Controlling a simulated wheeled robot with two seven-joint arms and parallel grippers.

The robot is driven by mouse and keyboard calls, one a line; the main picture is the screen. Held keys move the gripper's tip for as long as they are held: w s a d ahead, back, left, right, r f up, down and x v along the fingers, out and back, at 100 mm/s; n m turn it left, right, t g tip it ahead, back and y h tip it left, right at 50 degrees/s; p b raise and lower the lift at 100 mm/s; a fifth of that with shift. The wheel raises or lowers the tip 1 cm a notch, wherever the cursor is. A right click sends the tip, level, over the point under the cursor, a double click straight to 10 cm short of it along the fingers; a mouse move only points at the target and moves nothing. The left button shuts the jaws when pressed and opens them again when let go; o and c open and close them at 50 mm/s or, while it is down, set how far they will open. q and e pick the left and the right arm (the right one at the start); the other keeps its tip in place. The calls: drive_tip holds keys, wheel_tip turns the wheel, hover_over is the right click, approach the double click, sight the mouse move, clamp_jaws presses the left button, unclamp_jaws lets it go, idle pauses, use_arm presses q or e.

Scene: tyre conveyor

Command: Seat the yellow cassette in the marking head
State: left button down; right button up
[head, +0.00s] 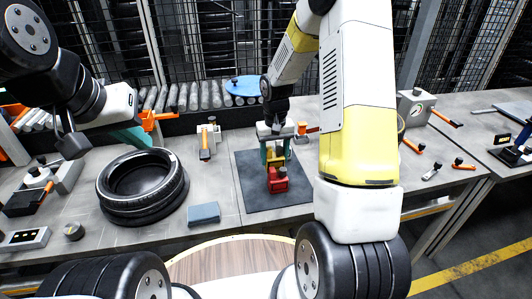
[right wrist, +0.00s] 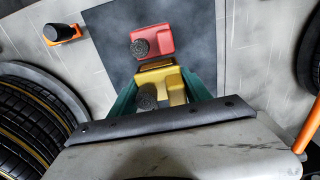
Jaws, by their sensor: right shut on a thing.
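My right gripper (head: 275,153) has teal fingers and points down over the dark mat (head: 248,190). It is shut on the yellow cassette (right wrist: 172,82), which sits between the fingers in the right wrist view and has a dark round knob. A red cassette (head: 278,182) with a similar knob lies on the mat just in front of the gripper; it also shows in the right wrist view (right wrist: 158,40). My left gripper (head: 128,138) hangs above the back of the tyre; its finger gap is not clear. I cannot pick out the marking head with certainty.
A black tyre (head: 140,188) lies on the bench left of the mat. A blue-grey block (head: 204,214) lies between them. A roller conveyor (head: 185,97) runs behind. A small fixture with an orange handle (head: 206,142) stands left of the mat. A grey gauge box (head: 411,107) stands right.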

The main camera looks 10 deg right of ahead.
drive_tip(key=shift+f, duration=2.3)
drive_tip(key=shift+f, duration=0.2)
drive_tip(key=o, duration=1.5)
